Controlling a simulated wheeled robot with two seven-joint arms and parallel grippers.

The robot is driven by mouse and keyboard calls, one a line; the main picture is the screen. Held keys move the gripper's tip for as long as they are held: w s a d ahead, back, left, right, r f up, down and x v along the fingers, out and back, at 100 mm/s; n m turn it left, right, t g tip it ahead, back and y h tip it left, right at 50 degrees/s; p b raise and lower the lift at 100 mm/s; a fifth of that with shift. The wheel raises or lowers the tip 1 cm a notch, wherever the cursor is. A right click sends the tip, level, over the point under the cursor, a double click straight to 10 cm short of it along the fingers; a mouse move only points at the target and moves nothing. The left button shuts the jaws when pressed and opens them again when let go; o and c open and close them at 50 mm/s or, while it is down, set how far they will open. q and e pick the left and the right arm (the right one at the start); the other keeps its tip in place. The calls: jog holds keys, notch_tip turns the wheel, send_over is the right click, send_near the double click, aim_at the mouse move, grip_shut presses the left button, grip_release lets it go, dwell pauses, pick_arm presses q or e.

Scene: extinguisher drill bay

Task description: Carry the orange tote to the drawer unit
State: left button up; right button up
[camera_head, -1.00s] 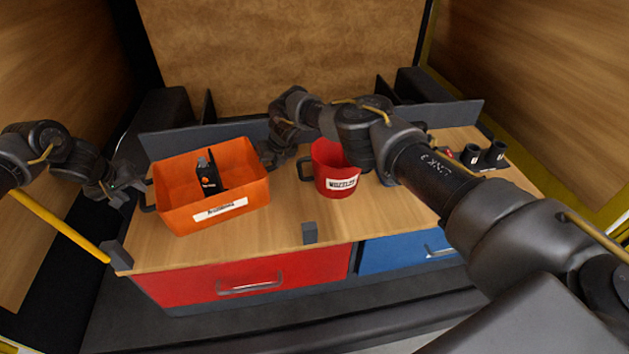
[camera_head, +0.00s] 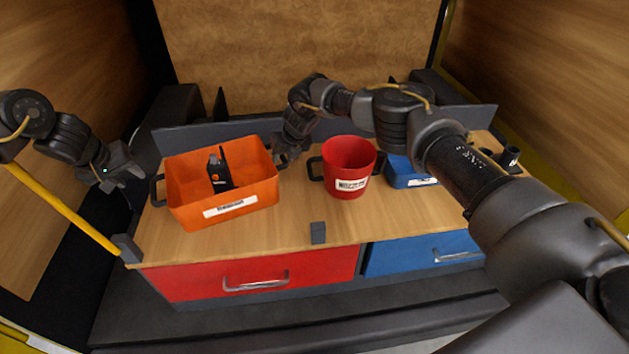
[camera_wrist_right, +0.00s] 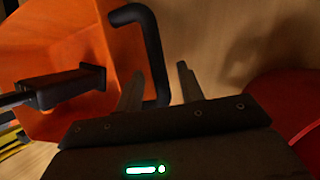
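The orange tote (camera_head: 243,201) sits upright on the wooden top (camera_head: 300,228) of the drawer unit (camera_head: 215,272), at its left end. A black item (camera_head: 220,177) stands inside it. My left gripper (camera_head: 126,176) is open and empty, up and left of the tote's left handle (camera_head: 155,191) and apart from it. My right gripper (camera_head: 284,154) is at the tote's right side. In the right wrist view, its fingers (camera_wrist_right: 160,92) are open on either side of the tote's black handle (camera_wrist_right: 150,45), with gaps visible.
A red mug-like bin (camera_head: 347,170) stands right of the tote, close to my right gripper. A blue bin (camera_head: 402,174) is farther right, partly behind my right arm. Dark cups (camera_head: 510,157) stand at the right end. A low grey panel edges the back; a grey block (camera_head: 318,233) is at the front edge.

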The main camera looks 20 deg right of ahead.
jog(key=v, duration=0.8)
jog(key=shift+r, duration=0.35)
jog(key=shift+s, duration=0.1)
